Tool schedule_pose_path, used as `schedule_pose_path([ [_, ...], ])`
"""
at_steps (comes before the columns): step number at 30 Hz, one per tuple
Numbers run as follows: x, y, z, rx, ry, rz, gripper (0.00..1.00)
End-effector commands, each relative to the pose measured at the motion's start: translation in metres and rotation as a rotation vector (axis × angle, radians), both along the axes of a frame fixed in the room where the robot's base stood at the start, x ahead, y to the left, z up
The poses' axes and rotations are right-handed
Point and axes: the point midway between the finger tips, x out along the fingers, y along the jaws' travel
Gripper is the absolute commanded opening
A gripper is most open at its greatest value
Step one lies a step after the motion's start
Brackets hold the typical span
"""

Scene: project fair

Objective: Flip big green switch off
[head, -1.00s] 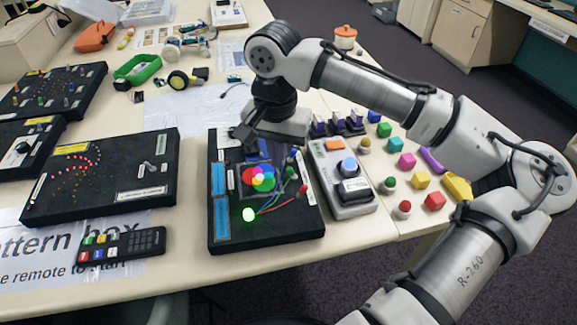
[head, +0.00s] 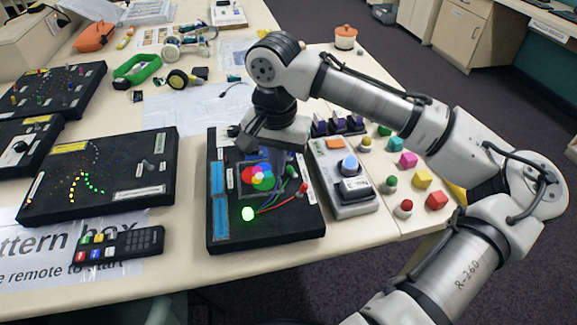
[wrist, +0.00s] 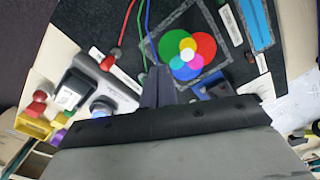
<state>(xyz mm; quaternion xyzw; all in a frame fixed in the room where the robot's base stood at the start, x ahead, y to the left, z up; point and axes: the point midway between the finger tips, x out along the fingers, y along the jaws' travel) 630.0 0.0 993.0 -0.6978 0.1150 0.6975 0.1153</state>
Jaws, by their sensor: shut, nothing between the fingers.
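The black colour-mixing board (head: 235,240) lies under my gripper (head: 282,160). A small green-tipped switch (head: 290,171) stands at its right side, close to my fingertips; whether they touch is unclear. A red-tipped switch (head: 303,188) stands just nearer the front. Overlapping red, green and blue discs with a white centre show on the board's panel (wrist: 187,55) in the wrist view. There my gripper (wrist: 157,72) is shut and empty, pointing down at the board beside the wires. The fingers hide part of the switch area.
A grey box (head: 345,205) with a blue button stands right of the board. Several coloured blocks and knobs lie beyond it. A black LED board (head: 110,200) and a remote (head: 120,245) are on the left. The table front below the board is clear.

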Motion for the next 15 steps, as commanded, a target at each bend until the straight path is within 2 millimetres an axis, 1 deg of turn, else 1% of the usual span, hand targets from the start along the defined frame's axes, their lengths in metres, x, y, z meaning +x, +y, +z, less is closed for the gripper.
schedule_pose_path([
  [15,0.000,0.000,-0.017,0.001,0.002,0.000,0.00],
])
